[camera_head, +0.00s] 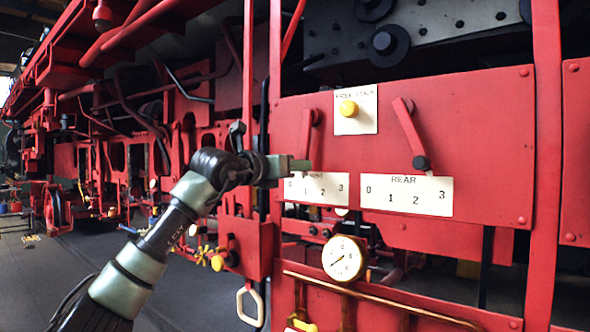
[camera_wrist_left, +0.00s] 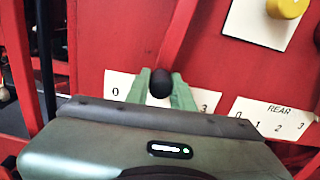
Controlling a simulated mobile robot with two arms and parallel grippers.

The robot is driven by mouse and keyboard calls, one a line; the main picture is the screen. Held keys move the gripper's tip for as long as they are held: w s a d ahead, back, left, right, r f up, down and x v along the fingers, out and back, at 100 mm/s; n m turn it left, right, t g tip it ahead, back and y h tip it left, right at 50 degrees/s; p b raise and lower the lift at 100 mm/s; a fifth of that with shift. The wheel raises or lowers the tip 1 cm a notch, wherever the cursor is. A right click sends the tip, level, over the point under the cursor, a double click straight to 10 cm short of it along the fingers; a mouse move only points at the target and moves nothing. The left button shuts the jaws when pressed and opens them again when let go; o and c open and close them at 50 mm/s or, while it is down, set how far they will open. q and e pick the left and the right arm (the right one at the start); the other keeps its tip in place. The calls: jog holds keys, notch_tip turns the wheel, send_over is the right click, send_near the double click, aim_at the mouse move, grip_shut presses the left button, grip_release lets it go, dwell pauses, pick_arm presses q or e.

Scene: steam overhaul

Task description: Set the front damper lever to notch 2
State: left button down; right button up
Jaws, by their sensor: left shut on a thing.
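The front damper lever (camera_head: 312,128) is a red bar hanging from a pivot on the red panel, close to vertical in the head view. Its black knob (camera_wrist_left: 161,82) shows in the left wrist view between the green fingers of my left gripper (camera_wrist_left: 160,92). The gripper (camera_head: 298,166) is shut on the lever at the knob and hides it in the head view. The white front scale plate (camera_head: 330,190) lies behind; in the wrist view 0 and 3 show, and the middle numbers are hidden. I cannot read the exact notch. My right gripper is not in view.
The rear lever (camera_head: 408,128) slants down right, its black knob close above 2 on the rear plate (camera_head: 405,208). A yellow button (camera_head: 348,108) sits on a white plate between the levers. A pressure gauge (camera_head: 344,258) and a copper pipe (camera_head: 380,305) stand below.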

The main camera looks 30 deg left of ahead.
pick_arm(q)
jog(key=shift+s+d+f+n+b, duration=0.1)
jog(key=shift+d+f+n+b, duration=0.1)
jog(key=shift+d+n+b, duration=0.8)
jog(key=shift+d+r+n, duration=0.25)
jog(key=shift+d+n, duration=0.15)
jog(key=shift+d, duration=0.15)
jog(key=shift+a, duration=0.1)
jog(key=c, duration=1.2)
grip_release()
jog(key=shift+s, duration=0.1)
